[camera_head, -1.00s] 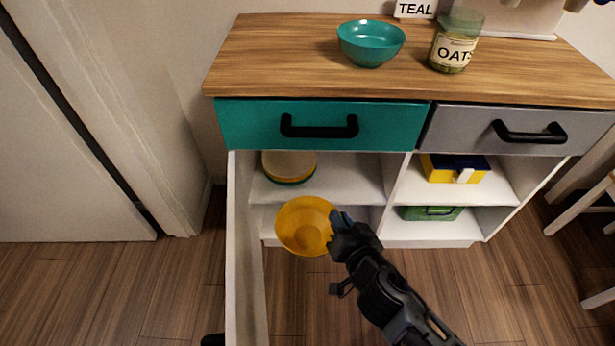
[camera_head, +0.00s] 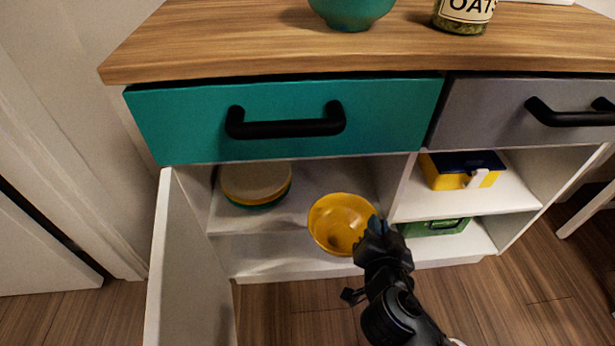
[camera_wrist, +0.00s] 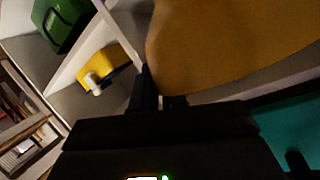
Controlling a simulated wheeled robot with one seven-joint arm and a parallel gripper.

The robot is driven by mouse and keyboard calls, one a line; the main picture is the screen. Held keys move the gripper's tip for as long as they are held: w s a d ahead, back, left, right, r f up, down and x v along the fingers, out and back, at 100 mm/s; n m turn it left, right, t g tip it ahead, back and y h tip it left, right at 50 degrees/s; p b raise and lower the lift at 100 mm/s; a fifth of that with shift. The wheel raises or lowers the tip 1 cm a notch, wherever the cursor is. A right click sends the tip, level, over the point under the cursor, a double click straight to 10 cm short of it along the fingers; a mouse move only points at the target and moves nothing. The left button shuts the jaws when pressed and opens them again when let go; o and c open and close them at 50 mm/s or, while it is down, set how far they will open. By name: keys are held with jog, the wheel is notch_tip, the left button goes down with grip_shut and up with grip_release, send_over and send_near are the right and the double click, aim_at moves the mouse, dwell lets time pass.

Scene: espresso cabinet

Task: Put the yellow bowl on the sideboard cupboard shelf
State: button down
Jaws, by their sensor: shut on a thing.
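The yellow bowl (camera_head: 338,226) is held by its right rim in my gripper (camera_head: 374,236), roughly upright, in front of the sideboard's left cupboard opening. In the wrist view the bowl (camera_wrist: 220,45) fills the upper right, beside the dark fingers (camera_wrist: 158,98), which are shut on it. The cupboard shelf (camera_head: 300,202) is behind the bowl in the head view. A stack of plates or shallow bowls (camera_head: 256,183) stands on its left part. The bowl hides part of the shelf's front edge; I cannot tell whether they touch.
The open white door (camera_head: 190,265) stands at the left. The teal drawer (camera_head: 285,118) is above the opening. In the right compartment are a yellow-blue box (camera_head: 462,172) and, lower, a green case (camera_head: 436,227). The shelf right of the stack looks clear.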

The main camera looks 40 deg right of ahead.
jog(key=w+d, duration=1.1)
jog(key=w, duration=0.5)
jog(key=shift+f+b, duration=1.55)
jog(key=shift+f, duration=1.55)
jog(key=shift+w+f, duration=0.2)
jog(key=shift+f, duration=0.1)
jog(key=shift+f, duration=0.1)
jog(key=c, duration=1.1)
grip_release()
jog(key=shift+c, duration=0.2)
